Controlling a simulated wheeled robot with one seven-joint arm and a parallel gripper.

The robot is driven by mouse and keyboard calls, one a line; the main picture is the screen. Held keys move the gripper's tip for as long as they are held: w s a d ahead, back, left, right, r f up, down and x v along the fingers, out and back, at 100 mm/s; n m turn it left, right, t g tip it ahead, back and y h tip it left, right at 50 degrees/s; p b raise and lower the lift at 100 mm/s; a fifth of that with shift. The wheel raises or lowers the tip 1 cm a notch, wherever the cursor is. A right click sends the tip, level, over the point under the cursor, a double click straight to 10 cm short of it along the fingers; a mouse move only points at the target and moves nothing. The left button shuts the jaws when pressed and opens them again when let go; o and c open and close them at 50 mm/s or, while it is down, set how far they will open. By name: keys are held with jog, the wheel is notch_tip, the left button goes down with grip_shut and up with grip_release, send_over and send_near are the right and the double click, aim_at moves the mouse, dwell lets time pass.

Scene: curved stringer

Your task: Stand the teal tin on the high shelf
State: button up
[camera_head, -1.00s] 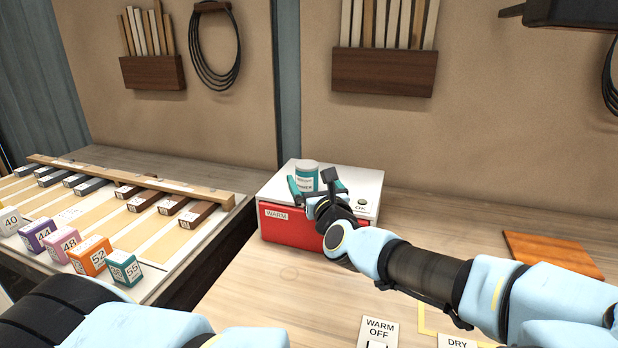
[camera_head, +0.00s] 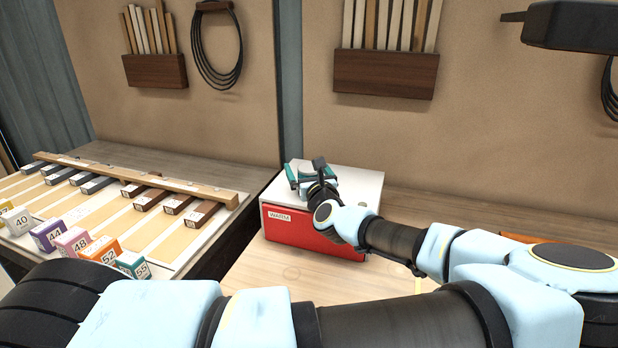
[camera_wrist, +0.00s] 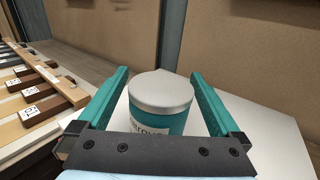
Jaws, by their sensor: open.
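The teal tin (camera_wrist: 161,110), with a pale grey lid and a white label, stands upright on the white top of the red box marked WARM (camera_head: 312,236). In the head view the tin (camera_head: 307,168) is mostly hidden by my gripper. My gripper (camera_head: 306,172) is open, with one teal finger on each side of the tin. In the wrist view my gripper (camera_wrist: 160,85) shows gaps between both fingers and the tin. The high shelf cannot be clearly made out in these views.
Numbered blocks (camera_head: 72,241) and a slotted board with a wooden rail (camera_head: 135,178) lie at left. A wooden holder with slats (camera_head: 385,75) hangs on the back wall. A dark fixture (camera_head: 570,26) juts out at upper right. Bench right of the box is largely behind my arm.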

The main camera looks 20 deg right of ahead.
jog(key=shift+r, duration=0.1)
grip_shut()
dwell(0.7)
